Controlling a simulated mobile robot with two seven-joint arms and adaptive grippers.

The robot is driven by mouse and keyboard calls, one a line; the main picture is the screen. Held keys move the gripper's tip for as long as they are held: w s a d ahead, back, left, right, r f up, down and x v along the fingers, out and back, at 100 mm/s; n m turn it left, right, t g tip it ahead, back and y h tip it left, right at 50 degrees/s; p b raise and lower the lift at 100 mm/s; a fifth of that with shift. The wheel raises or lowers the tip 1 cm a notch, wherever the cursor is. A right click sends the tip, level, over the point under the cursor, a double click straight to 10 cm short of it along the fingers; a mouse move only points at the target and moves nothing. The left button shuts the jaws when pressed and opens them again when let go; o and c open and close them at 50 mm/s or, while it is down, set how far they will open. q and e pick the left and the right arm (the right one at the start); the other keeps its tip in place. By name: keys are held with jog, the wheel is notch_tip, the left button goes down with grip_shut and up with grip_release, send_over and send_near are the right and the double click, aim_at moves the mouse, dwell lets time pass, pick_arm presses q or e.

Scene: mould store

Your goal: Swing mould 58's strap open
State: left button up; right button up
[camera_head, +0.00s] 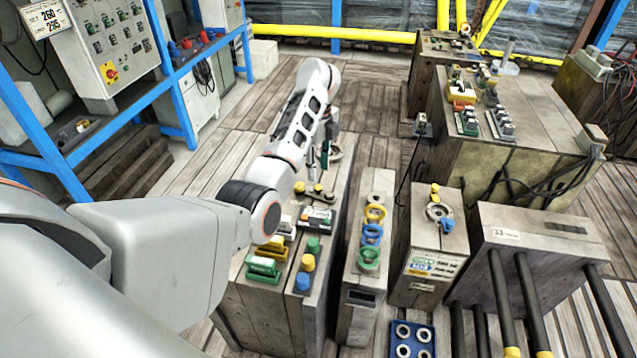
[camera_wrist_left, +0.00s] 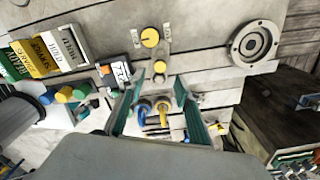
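The wooden-looking mould block under my left arm (camera_head: 262,318) carries a small grey strap with yellow knobs (camera_head: 316,190). In the left wrist view the strap (camera_wrist_left: 157,53) has one yellow knob at its far end and another at its near end. It lies flat on the block's top face. A small white-and-black plate (camera_wrist_left: 122,72) sits beside it; I cannot read a 58 there. My left gripper (camera_head: 326,152) is above the far part of the block. In the wrist view its green-lined fingers (camera_wrist_left: 159,88) are apart, with nothing held between them, short of the near knob. My right gripper is not in view.
A round metal ring (camera_wrist_left: 255,44) sits on the block's top. Blue and yellow fittings (camera_wrist_left: 152,112) show between my fingers. To the right stand a narrow block with coloured rings (camera_head: 376,190) and a block with a yellow-and-blue fitting (camera_head: 415,262). A blue-framed shelf (camera_head: 182,100) stands left.

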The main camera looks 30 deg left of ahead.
aim_at(318, 187)
pick_arm(q)
notch_tip(318, 187, down, 5)
jog(key=shift+r+b, duration=0.1)
jog(key=shift+b, duration=0.5)
jog(key=shift+f, duration=0.7)
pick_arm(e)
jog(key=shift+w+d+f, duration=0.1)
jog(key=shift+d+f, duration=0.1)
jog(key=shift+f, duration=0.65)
pick_arm(q)
grip_shut()
